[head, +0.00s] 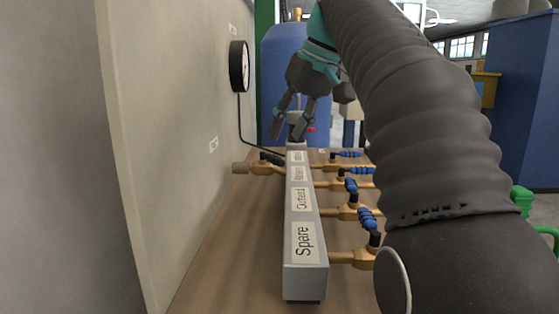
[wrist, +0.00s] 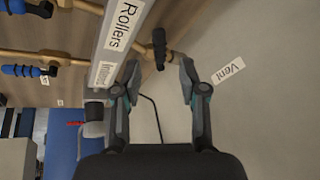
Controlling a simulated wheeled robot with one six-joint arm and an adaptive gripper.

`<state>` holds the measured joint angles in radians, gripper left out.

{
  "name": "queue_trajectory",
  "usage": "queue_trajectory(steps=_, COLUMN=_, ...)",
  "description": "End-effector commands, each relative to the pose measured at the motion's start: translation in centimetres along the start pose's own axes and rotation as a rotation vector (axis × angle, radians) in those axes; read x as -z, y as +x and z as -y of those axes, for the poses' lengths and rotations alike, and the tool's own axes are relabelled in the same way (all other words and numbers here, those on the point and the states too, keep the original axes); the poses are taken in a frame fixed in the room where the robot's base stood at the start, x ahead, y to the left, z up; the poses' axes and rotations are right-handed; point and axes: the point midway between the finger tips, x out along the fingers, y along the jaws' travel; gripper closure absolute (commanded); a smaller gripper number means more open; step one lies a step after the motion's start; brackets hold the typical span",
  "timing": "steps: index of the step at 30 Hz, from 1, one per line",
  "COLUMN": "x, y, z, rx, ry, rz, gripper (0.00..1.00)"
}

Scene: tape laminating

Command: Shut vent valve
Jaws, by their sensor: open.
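The vent valve has a black lever handle (wrist: 159,48) on a short brass pipe on the wall side of the manifold. A "Vent" label (wrist: 229,70) is on the wall beside it. In the wrist view the handle looks crosswise to its pipe; in the head view the handle (head: 271,158) is small and its angle is hard to tell. My gripper (wrist: 160,75) is open and empty, its fingertips on either side of the line to the handle and apart from it. In the head view my gripper (head: 288,128) is above the manifold's far end.
The grey manifold bar (head: 306,280) carries labels including "Spare" and "Outfeed". Several blue-handled valves (head: 368,218) on brass pipes stand along its right side. A black gauge (head: 239,67) hangs on the wall at left, with a cable below. A blue tank (head: 280,60) stands behind.

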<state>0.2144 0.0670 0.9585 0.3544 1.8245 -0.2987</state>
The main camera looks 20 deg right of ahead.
Motion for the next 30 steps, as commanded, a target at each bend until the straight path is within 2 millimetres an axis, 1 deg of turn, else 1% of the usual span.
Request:
queue_trajectory(steps=1, x=-0.2, y=1.3, z=0.0, rx=0.001, ry=-0.001, rz=0.002, gripper=0.58)
queue_trajectory(steps=3, x=-0.2, y=2.4, z=-0.1, rx=0.000, ry=0.001, rz=0.001, gripper=0.58)
queue_trajectory(steps=9, x=-0.1, y=4.6, z=-0.1, rx=-0.001, ry=0.002, rz=0.000, gripper=0.58)
queue_trajectory(steps=15, x=0.0, y=5.3, z=-0.1, rx=-0.002, ry=0.002, rz=-0.002, gripper=0.58)
queue_trajectory(steps=22, x=0.0, y=5.3, z=-0.1, rx=-0.002, ry=0.003, rz=-0.002, gripper=0.58)
queue_trajectory(steps=23, x=0.0, y=5.3, z=-0.1, rx=-0.002, ry=0.003, rz=-0.002, gripper=0.63)
queue_trajectory(steps=24, x=0.0, y=5.3, z=-0.1, rx=-0.002, ry=0.003, rz=-0.001, gripper=0.73)
queue_trajectory(steps=26, x=0.0, y=5.3, z=-0.1, rx=-0.002, ry=0.003, rz=-0.001, gripper=0.88)
queue_trajectory(steps=27, x=0.0, y=5.3, z=-0.1, rx=-0.002, ry=0.003, rz=-0.001, gripper=0.98)
queue_trajectory(steps=28, x=0.0, y=5.3, z=-0.1, rx=-0.002, ry=0.003, rz=-0.001, gripper=1.00)
queue_trajectory(steps=30, x=0.0, y=5.3, z=-0.1, rx=-0.001, ry=0.003, rz=-0.001, gripper=1.00)
